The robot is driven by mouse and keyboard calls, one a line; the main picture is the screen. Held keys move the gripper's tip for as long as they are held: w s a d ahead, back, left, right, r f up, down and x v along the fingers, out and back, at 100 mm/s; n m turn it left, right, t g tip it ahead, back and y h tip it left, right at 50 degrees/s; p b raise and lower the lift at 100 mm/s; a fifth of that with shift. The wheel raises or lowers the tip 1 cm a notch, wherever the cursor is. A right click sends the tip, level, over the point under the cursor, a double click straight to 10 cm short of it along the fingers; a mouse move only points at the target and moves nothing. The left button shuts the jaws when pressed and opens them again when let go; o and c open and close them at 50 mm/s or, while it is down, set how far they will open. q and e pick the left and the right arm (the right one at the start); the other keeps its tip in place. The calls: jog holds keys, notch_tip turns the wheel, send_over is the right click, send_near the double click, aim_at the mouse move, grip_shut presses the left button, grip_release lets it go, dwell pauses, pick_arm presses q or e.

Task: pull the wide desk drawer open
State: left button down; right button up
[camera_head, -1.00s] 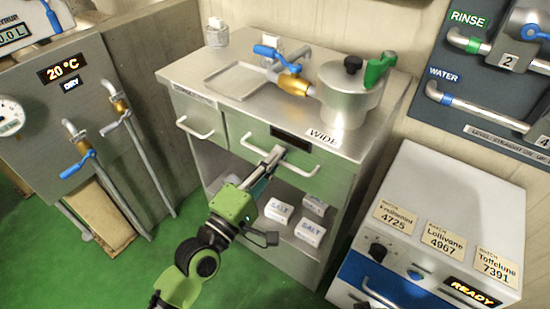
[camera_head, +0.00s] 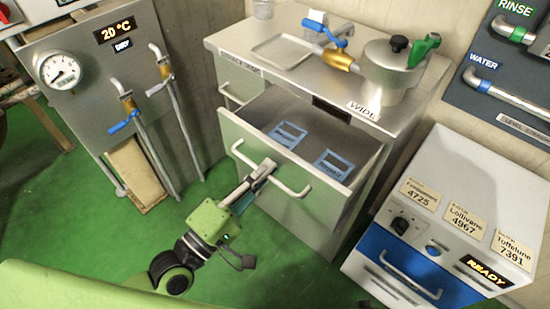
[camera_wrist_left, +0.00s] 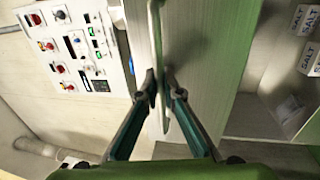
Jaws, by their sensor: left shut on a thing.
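The wide desk drawer (camera_head: 232,130) is pulled well out from under the metal desk top, below the sign "WIDE". My right gripper is not seen.
A kettle (camera_head: 390,75) and a shallow tray (camera_head: 283,51) stand on the desk top. A smaller drawer (camera_head: 243,80) at left is closed. A white and blue cabinet (camera_head: 450,220) stands at right. Green floor (camera_head: 75,215) is free at left.

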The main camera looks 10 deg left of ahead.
pick_arm(q)
jog(key=shift+r+v, duration=0.2)
jog(key=shift+v, duration=0.75)
jog(key=shift+r+v, duration=0.15)
jog(key=shift+v, duration=0.8)
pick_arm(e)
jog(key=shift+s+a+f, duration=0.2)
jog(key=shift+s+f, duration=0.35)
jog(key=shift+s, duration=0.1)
pick_arm(q)
jog(key=shift+s, duration=0.1)
jog(key=c, duration=2.5)
grip_release()
jog(key=v, duration=1.2)
